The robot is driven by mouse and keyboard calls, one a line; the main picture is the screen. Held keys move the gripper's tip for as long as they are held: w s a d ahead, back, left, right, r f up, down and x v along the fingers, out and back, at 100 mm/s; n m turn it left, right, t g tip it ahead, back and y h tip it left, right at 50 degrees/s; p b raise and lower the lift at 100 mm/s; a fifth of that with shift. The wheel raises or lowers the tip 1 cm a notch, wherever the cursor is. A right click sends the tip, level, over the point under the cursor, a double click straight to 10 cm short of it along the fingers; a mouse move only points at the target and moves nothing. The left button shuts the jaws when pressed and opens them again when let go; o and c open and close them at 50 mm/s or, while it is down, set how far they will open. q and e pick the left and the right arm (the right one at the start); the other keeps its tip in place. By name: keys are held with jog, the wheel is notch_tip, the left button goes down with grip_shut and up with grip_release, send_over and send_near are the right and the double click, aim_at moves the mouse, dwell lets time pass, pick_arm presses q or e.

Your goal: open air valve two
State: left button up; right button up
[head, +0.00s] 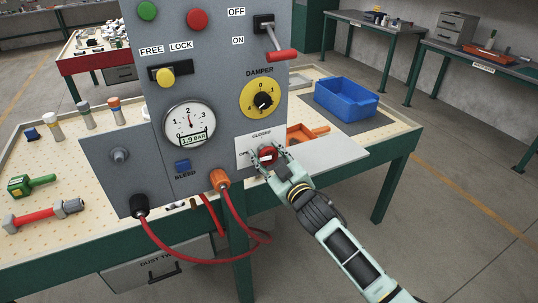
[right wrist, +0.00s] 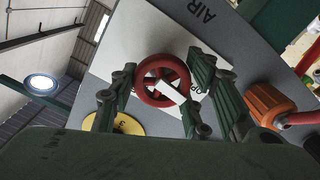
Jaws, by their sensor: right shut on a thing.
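A red valve handwheel (head: 267,153) sits on a white plate (head: 247,143) low on the right of the grey panel. Lettering starting with AIR shows on the panel there. My left gripper is not in view.
The panel (head: 215,90) also carries a gauge (head: 190,124) reading about 1.9 bar, a yellow damper dial (head: 248,98), a lever and buttons. A red hose runs from an orange connector (head: 219,180) just left of the valve. A blue bin (head: 346,98) stands on the bench to the right.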

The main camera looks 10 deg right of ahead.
jog(key=shift+d+r+n, duration=0.1)
jog(key=shift+r+n, duration=0.1)
jog(key=shift+n, duration=0.4)
jog(key=o, duration=1.1)
jog(key=shift+w, duration=0.1)
jog(key=shift+f, duration=0.1)
jog(key=shift+s+f, duration=0.1)
jog(key=shift+s, duration=0.45)
jog(key=v, duration=1.1)
